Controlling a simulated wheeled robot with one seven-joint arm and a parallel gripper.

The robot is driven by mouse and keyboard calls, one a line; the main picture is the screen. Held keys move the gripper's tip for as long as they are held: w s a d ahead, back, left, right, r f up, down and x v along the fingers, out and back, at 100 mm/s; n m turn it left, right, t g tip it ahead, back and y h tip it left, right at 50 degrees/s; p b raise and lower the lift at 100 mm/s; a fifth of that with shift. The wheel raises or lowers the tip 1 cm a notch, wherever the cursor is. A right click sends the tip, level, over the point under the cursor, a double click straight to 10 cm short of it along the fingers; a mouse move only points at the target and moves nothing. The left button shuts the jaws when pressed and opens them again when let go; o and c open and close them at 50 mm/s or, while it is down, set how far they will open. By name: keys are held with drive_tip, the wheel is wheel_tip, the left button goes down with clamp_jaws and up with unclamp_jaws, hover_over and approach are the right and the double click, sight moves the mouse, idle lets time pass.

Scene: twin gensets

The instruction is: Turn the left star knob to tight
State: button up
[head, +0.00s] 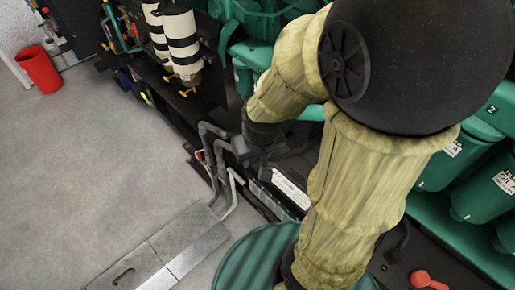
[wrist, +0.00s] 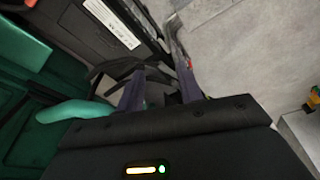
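My gripper (wrist: 162,75) reaches down beside the lower side of the genset. Its two dark fingers stand apart in the wrist view, with dark parts showing between and behind them. I cannot make out a star knob for certain among these dark parts, nor any contact with one. In the head view my gripper (head: 262,168) is small and dark, close to grey bent pipes (head: 215,150), and its fingertips are hard to tell apart from them. No tight or loose marking is readable.
A white label strip (head: 291,188) lies just right of my gripper. Green engine parts (head: 475,160) fill the right. A red knob (head: 425,280) is at the bottom right. A red bin (head: 40,69) stands far left. Grey floor (head: 90,180) is open on the left.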

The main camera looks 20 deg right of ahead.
drive_tip(key=o, duration=0.5)
drive_tip(key=shift+c, duration=0.2)
drive_tip(key=w+d+f+n+h+b, duration=0.1)
drive_tip(key=w+d+f+n+b, duration=0.1)
drive_tip(key=w+f+n, duration=0.2)
drive_tip(key=w+d+f+n+h+b, duration=0.1)
drive_tip(key=w+d+f+n+b, duration=0.1)
drive_tip(key=w+n, duration=0.5)
drive_tip(key=w+d+f+n+h+b, duration=0.1)
drive_tip(key=w+f+n+b, duration=0.3)
drive_tip(key=n, duration=1)
wheel_tip(320, 180, down, 2)
drive_tip(key=w+d, duration=0.1)
drive_tip(key=w, duration=0.1)
drive_tip(key=shift+w+n+h, duration=0.3)
drive_tip(key=shift+w, duration=0.05)
drive_tip(key=shift+d+f, duration=0.1)
drive_tip(key=b+x, duration=0.4)
drive_tip(key=x, duration=1.3)
drive_tip(key=shift+w+f, duration=0.1)
drive_tip(key=shift+w, duration=0.05)
